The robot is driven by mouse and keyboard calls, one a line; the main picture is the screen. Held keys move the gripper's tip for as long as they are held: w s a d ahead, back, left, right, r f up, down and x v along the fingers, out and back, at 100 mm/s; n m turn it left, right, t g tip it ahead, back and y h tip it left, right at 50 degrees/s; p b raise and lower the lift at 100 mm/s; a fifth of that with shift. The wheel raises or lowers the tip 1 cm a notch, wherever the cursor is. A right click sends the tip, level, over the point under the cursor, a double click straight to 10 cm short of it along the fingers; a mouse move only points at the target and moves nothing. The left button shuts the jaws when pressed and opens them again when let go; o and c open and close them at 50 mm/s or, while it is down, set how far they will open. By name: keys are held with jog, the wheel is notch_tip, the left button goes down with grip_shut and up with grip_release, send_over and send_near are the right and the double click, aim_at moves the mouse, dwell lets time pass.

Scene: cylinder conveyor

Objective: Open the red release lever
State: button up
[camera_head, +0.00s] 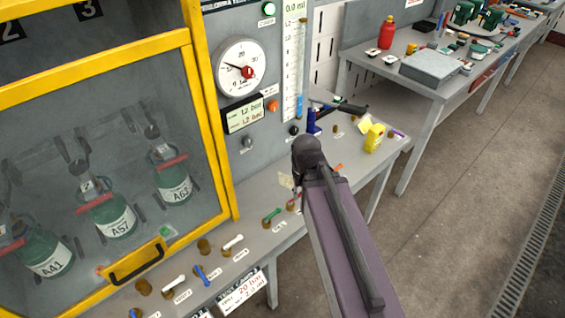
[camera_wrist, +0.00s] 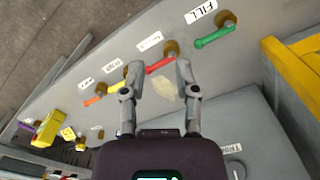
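A red lever (camera_wrist: 160,65) on a brown round knob (camera_wrist: 170,47) shows in the wrist view, with a label beside it that I cannot read clearly. My gripper (camera_wrist: 159,68) is open, with its two fingers apart and the red lever showing between the fingertips. I cannot tell how far the fingertips are above it. In the head view, a small part of a red lever (camera_head: 293,205) shows at the left edge of my arm, and my gripper is hidden behind the arm.
A green lever (camera_wrist: 214,38) labelled FILL is to the right in the wrist view. A yellow lever (camera_wrist: 118,86) and an orange-red lever (camera_wrist: 94,100) are to the left. The yellow-framed cabinet (camera_head: 215,130) stands left of my arm. A yellow bottle (camera_head: 374,138) stands on the bench.

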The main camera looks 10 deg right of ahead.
dwell(0.4)
grip_shut()
